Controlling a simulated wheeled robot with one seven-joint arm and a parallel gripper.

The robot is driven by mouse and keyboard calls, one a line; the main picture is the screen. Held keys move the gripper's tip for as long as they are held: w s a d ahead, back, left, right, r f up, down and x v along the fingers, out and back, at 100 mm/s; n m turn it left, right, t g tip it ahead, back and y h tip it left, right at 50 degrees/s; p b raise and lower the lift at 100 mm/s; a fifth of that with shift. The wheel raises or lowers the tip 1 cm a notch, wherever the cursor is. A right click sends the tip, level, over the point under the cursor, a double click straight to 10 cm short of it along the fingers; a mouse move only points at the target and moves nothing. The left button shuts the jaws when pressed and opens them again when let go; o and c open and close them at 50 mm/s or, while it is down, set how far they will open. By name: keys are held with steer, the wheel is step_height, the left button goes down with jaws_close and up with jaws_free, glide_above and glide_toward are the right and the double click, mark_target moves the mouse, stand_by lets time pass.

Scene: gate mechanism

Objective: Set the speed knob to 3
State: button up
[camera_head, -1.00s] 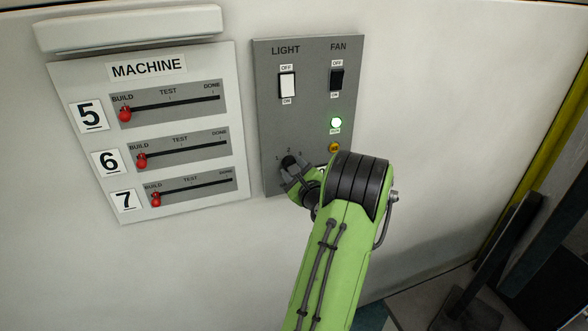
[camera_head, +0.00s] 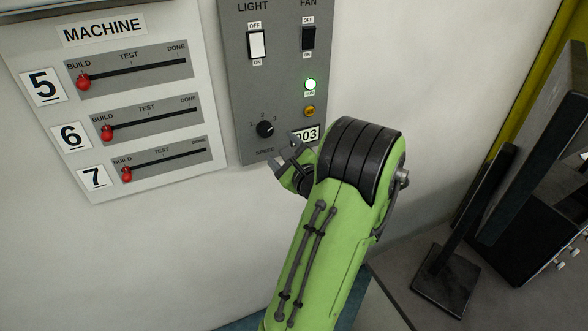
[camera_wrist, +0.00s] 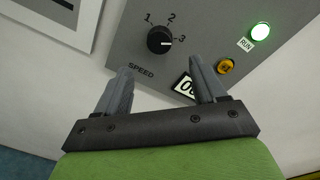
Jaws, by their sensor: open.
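The black speed knob (camera_head: 265,129) sits low on the grey panel (camera_head: 238,80), under the marks 1, 2 and 3. In the wrist view the knob (camera_wrist: 160,40) shows a white pointer line aimed right, at about the 3. My gripper (camera_head: 288,152) is just below and right of the knob in the head view, apart from it. In the wrist view my gripper (camera_wrist: 160,75) has its two fingers spread with nothing between them, and the knob is in full sight beyond the fingertips.
A display (camera_head: 307,134) reading 003 is partly covered by my arm. The green run light (camera_head: 311,85) is lit above a yellow button (camera_head: 309,111). Light (camera_head: 257,45) and fan (camera_head: 308,38) switches are higher up. The machine slider board (camera_head: 150,90) is at left.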

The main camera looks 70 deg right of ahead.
steer(key=b+v, duration=0.2)
steer(key=v, duration=0.5)
steer(key=shift+w, duration=0.15)
stand_by(0.4)
